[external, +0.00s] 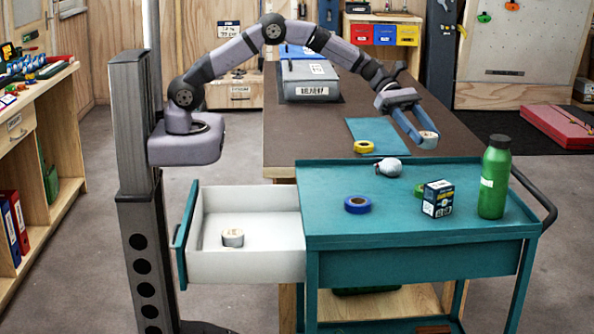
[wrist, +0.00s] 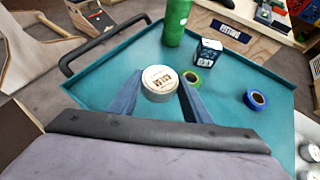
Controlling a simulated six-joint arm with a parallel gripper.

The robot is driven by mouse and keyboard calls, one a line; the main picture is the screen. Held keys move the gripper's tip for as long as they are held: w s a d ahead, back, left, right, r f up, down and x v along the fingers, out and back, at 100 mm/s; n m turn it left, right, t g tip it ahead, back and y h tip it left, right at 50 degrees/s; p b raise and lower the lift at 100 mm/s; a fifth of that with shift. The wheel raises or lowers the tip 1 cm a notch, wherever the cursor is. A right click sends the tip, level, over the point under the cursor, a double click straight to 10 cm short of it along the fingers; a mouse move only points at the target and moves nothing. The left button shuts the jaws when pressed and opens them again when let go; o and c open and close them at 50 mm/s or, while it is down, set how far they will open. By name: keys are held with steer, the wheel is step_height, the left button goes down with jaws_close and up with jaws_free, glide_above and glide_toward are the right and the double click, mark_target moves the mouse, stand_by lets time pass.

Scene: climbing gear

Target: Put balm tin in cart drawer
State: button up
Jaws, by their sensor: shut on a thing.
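A small round balm tin (external: 427,139) with a pale side and a printed top is between the blue fingers of my gripper (external: 412,122). In the wrist view the tin (wrist: 160,80) shows its round cream lid, with the fingers (wrist: 158,95) shut on its sides. My gripper holds it in the air, near the far edge of the teal cart (external: 330,222). The cart drawer (external: 255,263) is pulled open to the left, white inside. A similar pale tin (external: 232,237) sits in it. Part of the drawer shows at the right edge of the wrist view.
Most of the drawer floor is clear.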

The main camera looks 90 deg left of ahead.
steer(key=s+d+g+p, duration=0.1)
steer(key=s, duration=0.2)
steer(key=s+d+f+m+p, duration=0.1)
steer(key=s+p, duration=0.1)
steer(key=s, duration=0.2)
steer(key=s+d+f+m+g+h+p, duration=0.1)
steer(key=s+d, duration=0.1)
steer(key=s, duration=0.2)
steer(key=shift+d+f+g, duration=0.1)
steer(key=shift+f+g, duration=0.05)
steer(key=shift+g, duration=0.15)
steer(key=s+f+m+g+p, duration=0.1)
steer(key=s, duration=0.3)
steer(key=s+d+f+m+g+p, duration=0.1)
steer(key=s+f, duration=0.1)
steer(key=s, duration=0.3)
steer(key=s+f+m+p, duration=0.1)
steer(key=s, duration=0.4)
steer(key=shift+d+f+g, duration=0.2)
steer(key=shift+d+g, duration=0.15)
steer(key=shift+g, duration=0.05)
steer(key=s+m+g+p, duration=0.2)
steer(key=s+m+g, duration=0.3)
steer(key=s, duration=2)
step_height(320, 180, down, 6)
steer(key=b, duration=0.1)
steer(key=shift+a+f, duration=0.25)
steer(key=shift+f, duration=0.15)
steer(key=shift+f, duration=1.75)
